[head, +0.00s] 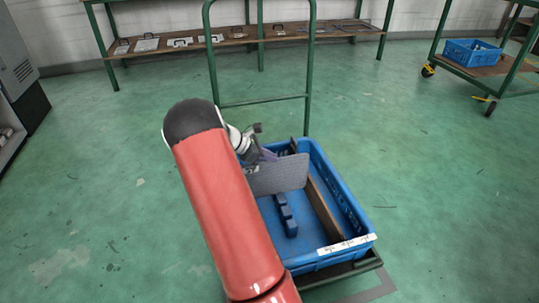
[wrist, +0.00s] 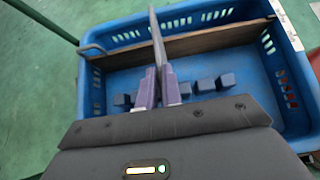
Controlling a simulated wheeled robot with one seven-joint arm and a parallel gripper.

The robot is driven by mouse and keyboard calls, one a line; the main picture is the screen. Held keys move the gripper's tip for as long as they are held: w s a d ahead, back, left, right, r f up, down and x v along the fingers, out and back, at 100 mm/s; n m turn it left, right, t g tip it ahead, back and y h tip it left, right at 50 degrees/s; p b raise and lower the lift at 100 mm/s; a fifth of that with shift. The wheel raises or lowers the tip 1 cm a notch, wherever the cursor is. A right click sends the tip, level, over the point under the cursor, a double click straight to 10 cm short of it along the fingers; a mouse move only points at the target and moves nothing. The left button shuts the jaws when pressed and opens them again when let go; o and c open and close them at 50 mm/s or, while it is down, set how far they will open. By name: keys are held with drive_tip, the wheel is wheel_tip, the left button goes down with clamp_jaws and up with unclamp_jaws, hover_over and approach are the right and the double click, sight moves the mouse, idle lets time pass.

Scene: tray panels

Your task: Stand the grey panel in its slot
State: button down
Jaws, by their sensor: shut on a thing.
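The grey panel (head: 279,176) is a flat, dark grey plate held on edge over the left part of the blue crate (head: 345,205). My gripper (head: 266,156) is shut on its upper part. In the wrist view the panel (wrist: 158,38) shows nearly edge-on between the purple fingers of my gripper (wrist: 158,90). A row of dark blue blocks (head: 287,214) with gaps stands on the crate floor; several blocks (wrist: 206,86) also show in the wrist view. The panel's lower edge against the blocks is hidden, so I cannot tell whether it touches them.
A brown wooden divider (head: 325,208) runs along the crate's right side. The crate sits on a cart with a green handle frame (head: 308,80). A bench (head: 240,36) with flat parts stands at the back. Another cart holds a blue crate (head: 470,52). Open floor surrounds the cart.

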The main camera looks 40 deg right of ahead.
drive_tip(key=shift+f, duration=0.6)
drive_tip(key=shift+f, duration=0.1)
drive_tip(key=shift+f+b, duration=1)
drive_tip(key=shift+f, duration=1.05)
drive_tip(key=c, duration=1.5)
unclamp_jaws()
drive_tip(key=p+v, duration=0.1)
drive_tip(key=v, duration=0.7)
drive_tip(key=shift+f, duration=0.1)
